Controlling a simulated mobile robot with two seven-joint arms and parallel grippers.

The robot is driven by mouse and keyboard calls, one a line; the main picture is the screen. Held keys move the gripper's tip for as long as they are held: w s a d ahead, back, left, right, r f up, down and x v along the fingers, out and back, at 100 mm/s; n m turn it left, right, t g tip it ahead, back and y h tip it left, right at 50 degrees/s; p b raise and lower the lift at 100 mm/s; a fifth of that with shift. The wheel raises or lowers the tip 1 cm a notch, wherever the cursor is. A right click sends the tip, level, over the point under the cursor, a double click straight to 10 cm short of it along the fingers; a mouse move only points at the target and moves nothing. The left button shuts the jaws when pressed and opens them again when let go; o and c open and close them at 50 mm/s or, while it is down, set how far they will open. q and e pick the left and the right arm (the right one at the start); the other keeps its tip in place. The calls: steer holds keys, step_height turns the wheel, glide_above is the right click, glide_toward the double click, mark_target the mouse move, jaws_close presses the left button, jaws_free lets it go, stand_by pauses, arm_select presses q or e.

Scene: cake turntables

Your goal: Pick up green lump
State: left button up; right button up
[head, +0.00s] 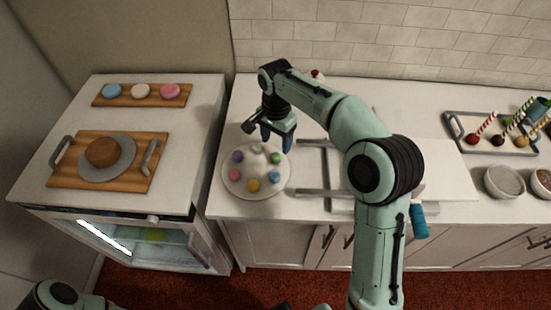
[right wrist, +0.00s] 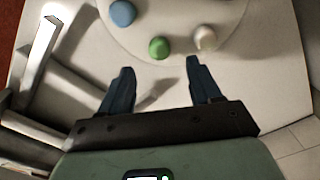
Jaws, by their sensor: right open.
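The green lump (head: 275,158) sits on the right back part of a round white turntable (head: 232,184). In the right wrist view the green lump (right wrist: 159,47) shows just beyond my fingertips, roughly in line with the gap between them. My right gripper (head: 276,138) is open and empty, fingers pointing down, by the turntable's back edge. In the right wrist view both fingers of my right gripper (right wrist: 160,66) are apart with nothing between them. My left gripper is out of view.
A blue lump (right wrist: 123,13) and a white lump (right wrist: 205,38) flank the green one.

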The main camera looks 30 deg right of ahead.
mark_target(276, 158)
step_height(276, 158, down, 6)
steer(key=shift+r+b, duration=0.15)
steer(key=shift+b, duration=0.15)
steer(key=c, duration=1.1)
steer(key=shift+r, duration=0.1)
